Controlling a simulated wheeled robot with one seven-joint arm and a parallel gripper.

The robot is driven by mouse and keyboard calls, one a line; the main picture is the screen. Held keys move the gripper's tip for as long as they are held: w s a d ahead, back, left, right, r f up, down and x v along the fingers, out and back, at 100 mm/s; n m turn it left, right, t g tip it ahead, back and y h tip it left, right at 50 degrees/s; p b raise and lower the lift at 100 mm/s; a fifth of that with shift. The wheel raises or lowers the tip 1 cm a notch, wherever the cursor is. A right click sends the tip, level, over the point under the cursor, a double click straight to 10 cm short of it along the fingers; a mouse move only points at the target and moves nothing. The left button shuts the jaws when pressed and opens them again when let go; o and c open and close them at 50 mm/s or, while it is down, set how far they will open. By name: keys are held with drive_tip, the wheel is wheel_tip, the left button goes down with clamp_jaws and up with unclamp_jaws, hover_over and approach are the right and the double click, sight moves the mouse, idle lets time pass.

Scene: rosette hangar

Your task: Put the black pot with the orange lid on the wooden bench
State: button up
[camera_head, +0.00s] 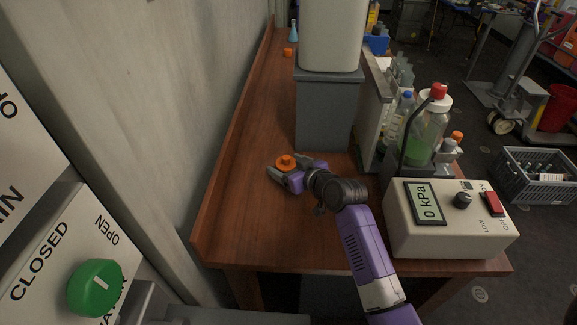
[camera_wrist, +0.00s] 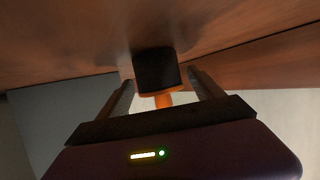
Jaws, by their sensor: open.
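The black pot (camera_wrist: 155,68) with the orange lid (camera_wrist: 162,100) is between my gripper's fingers in the wrist view, which looks upside down. Its black body appears to rest on the wooden bench (camera_wrist: 60,40). In the head view the orange lid (camera_head: 286,160) shows over my gripper, while the black body is mostly hidden by the fingers. My gripper (camera_head: 282,173) is open, low over the bench (camera_head: 245,215), with one finger on each side of the pot. A gap shows at least beside the right finger in the wrist view.
A grey box (camera_head: 325,110) with a pale container on it stands behind my gripper. Bottles (camera_head: 425,130) and a pressure meter box (camera_head: 450,225) stand to the right. A small orange thing (camera_head: 288,52) and a flask (camera_head: 293,32) are far back. The bench's left front is clear.

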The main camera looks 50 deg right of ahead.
sight(308, 258)
drive_tip(key=shift+r, duration=0.25)
drive_tip(key=shift+s+a, duration=0.1)
drive_tip(key=shift+s, duration=0.25)
drive_tip(key=v, duration=1.1)
drive_tip(key=shift+s, duration=0.15)
drive_tip(key=s+a+f, duration=0.1)
drive_tip(key=a, duration=0.1)
drive_tip(key=s+a+f, duration=0.1)
drive_tip(key=s+a, duration=0.1)
drive_tip(key=a, duration=0.1)
drive_tip(key=s+a+f, duration=0.1)
drive_tip(key=a+f, duration=0.1)
drive_tip(key=shift+s+a+f, duration=0.15)
drive_tip(key=shift+s+a, duration=0.05)
drive_tip(key=shift+a, duration=0.2)
drive_tip(key=s+a, duration=0.3)
drive_tip(key=s+a+f, duration=0.1)
drive_tip(key=s+a, duration=0.1)
drive_tip(key=a, duration=0.1)
drive_tip(key=shift+s+f, duration=0.2)
drive_tip(key=shift+s, duration=0.2)
drive_tip(key=s+a+r+n+t+y, duration=0.1)
drive_tip(key=s+a+r, duration=0.3)
drive_tip(key=s, duration=0.4)
drive_tip(key=s+a+r+n+y, duration=0.2)
drive_tip(key=s+a+r, duration=0.1)
drive_tip(key=s+a, duration=0.3)
drive_tip(key=shift+s+a+r+t, duration=0.2)
drive_tip(key=shift+s+r+t, duration=0.2)
drive_tip(key=shift+s, duration=0.9)
